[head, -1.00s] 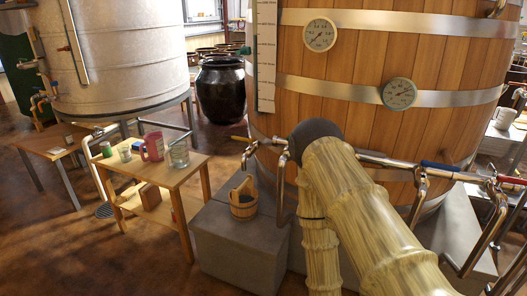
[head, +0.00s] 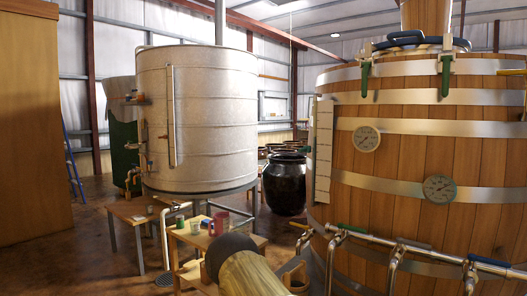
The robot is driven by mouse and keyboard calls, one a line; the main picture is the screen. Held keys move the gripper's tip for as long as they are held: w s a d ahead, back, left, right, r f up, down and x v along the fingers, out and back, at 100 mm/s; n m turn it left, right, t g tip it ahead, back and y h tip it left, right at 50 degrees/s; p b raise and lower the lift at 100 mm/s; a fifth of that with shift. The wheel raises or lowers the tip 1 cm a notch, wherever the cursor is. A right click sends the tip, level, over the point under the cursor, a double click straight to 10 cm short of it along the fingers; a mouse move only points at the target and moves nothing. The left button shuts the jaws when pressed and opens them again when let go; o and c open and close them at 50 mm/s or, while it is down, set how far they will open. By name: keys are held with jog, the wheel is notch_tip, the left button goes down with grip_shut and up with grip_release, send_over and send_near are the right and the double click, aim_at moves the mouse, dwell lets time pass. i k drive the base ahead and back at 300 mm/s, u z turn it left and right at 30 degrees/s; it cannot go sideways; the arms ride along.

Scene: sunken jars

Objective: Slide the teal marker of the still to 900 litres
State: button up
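A large wooden vat (head: 420,150) with metal hoops stands at the right. A tall pale scale (head: 323,150) runs up its left side; its figures are too small to read. A grey metal tank (head: 205,110) stands at the left, with a narrow upright gauge (head: 171,115) on its front. I cannot tell which vessel is the still. My arm shows at the bottom centre, in front of the small table and the vat's foot. My gripper is not in view.
Two round dials (head: 366,139) (head: 440,188) sit on the vat, and pipes with taps cross its lower front. A black jar (head: 284,184) stands behind. Bare floor (head: 45,255) lies at the left.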

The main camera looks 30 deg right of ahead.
aim_at(306, 149)
jog(key=u, duration=0.05)
jog(key=i, duration=2.4)
jog(key=z, duration=1.6)
jog(key=i, duration=0.75)
jog(key=z, duration=0.7)
